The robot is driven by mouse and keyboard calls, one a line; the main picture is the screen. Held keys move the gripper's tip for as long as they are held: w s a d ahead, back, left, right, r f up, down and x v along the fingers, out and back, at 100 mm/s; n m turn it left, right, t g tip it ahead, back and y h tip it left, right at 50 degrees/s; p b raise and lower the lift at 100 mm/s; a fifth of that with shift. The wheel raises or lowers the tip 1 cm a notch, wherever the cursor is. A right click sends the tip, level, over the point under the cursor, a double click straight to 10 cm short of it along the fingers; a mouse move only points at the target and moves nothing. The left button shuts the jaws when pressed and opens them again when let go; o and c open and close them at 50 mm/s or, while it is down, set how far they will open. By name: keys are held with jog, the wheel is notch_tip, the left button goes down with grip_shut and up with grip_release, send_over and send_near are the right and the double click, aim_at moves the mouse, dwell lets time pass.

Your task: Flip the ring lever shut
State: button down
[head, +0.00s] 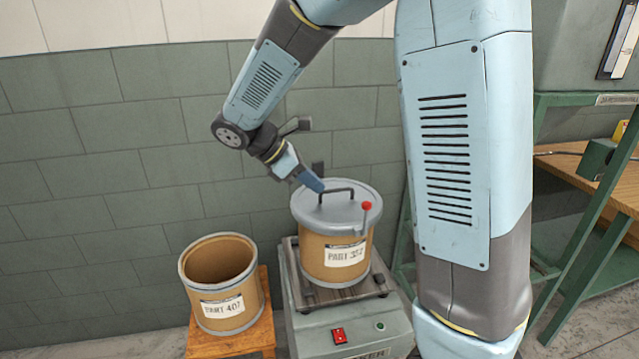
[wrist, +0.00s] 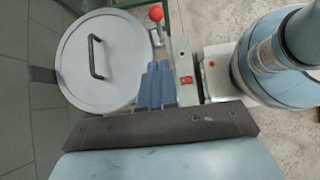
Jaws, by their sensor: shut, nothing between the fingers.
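A cardboard drum (head: 327,250) with a grey lid (head: 312,210) and black handle (head: 336,192) stands upright on a grey machine. The ring lever's red ball knob (head: 366,206) shows at the lid's right side in the head view, on a short stem. In the wrist view the knob (wrist: 155,13) lies just outside the lid's upper right rim. My gripper (head: 317,185) is shut and empty, with its blue fingers over the lid's far left part in the head view. The wrist view shows the fingers (wrist: 158,68) together, pointing toward the knob but apart from it.
An open, empty-looking drum (head: 219,270) stands on a wooden stool (head: 240,338) to the left. The machine (head: 345,320) carries a red switch (head: 339,336). A wall is close behind. A green-framed workbench (head: 590,190) stands at the right.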

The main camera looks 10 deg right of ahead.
send_near(365, 220)
jog(key=shift+w+d+f, duration=0.1)
jog(key=shift+d+f, duration=0.1)
jog(key=shift+d, duration=0.6)
jog(key=shift+w+d+f, duration=0.1)
jog(key=shift+d+f, duration=0.1)
jog(key=shift+d, duration=0.55)
jog(key=shift+w, duration=0.1)
